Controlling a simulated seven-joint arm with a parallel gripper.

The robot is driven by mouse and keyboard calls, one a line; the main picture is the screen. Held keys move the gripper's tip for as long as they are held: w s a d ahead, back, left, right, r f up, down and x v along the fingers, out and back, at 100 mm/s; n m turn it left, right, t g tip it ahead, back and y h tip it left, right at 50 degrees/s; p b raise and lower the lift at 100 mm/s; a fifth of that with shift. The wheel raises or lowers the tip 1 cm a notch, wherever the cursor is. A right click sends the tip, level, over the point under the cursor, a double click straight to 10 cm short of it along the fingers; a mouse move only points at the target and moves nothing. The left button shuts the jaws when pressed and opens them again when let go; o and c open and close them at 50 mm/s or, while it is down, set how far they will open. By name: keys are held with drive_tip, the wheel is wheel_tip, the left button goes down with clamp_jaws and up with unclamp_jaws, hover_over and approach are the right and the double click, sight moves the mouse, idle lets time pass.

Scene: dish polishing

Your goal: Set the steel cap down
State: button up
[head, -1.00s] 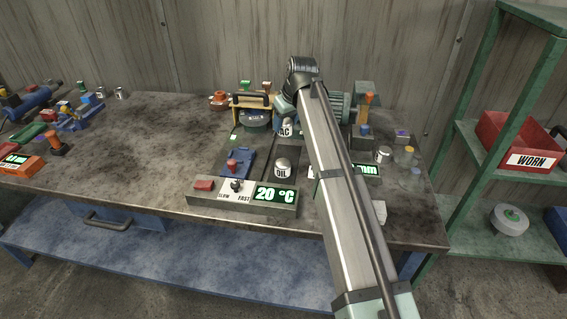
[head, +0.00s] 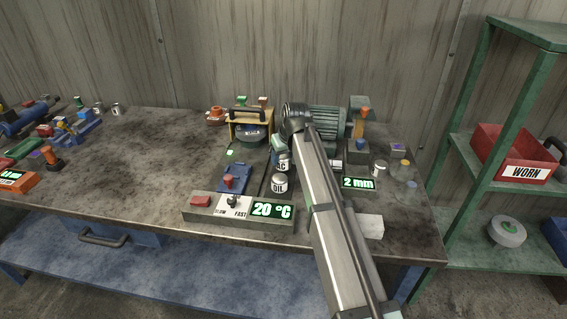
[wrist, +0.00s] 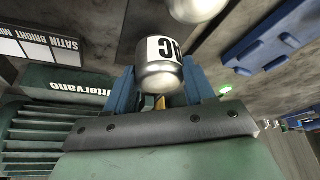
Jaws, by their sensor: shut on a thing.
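The steel cap (wrist: 158,75) is a small shiny metal cylinder with a white band and black letters, partly cut off, perhaps "AC". My gripper (wrist: 160,92) is shut on it, with one blue finger on each side. In the head view the cap (head: 282,164) shows beside my arm, just behind the steel pot marked OIL (head: 279,184). My gripper (head: 278,150) is mostly hidden by my wrist there. I cannot tell whether the cap's underside touches the bench.
The workbench (head: 150,160) is clear at left centre. A control box (head: 240,207) reading 20 °C stands in front, a blue fixture (head: 234,178) to the left, a yellow-framed device (head: 250,122) behind, and a green motor (head: 328,120) behind right. Small jars (head: 400,167) stand at right.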

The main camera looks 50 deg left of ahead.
drive_tip(key=shift+f, duration=1.25)
drive_tip(key=shift+f, duration=0.15)
drive_tip(key=o, duration=1.3)
drive_tip(key=v, duration=1.2)
drive_tip(key=shift+s, duration=0.1)
